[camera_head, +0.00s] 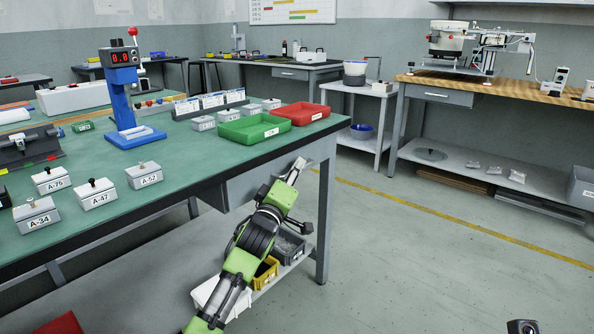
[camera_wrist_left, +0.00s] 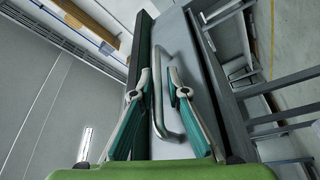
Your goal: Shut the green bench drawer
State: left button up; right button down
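The green-topped bench (camera_head: 190,160) fills the left of the head view. Its grey drawer (camera_head: 240,187) is under the top near the right corner; how far out it stands is hard to tell. My left gripper (camera_head: 297,172) is in front of the drawer, and its arm hides part of the front. In the left wrist view my left gripper (camera_wrist_left: 160,78) is open, with a finger on each side of the bar handle (camera_wrist_left: 157,100) on the grey drawer front. The fingers appear apart from the bar. My right gripper's fingers do not show.
Grey boxes (camera_head: 144,175), a green tray (camera_head: 255,129) and a red tray (camera_head: 300,113) stand on the bench top. A yellow bin (camera_head: 266,271) is on the lower shelf beside my left arm. The floor (camera_head: 430,260) to the right is clear.

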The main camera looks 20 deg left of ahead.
pick_arm(q)
jog(key=shift+f, duration=0.1)
jog(key=v, duration=1.2)
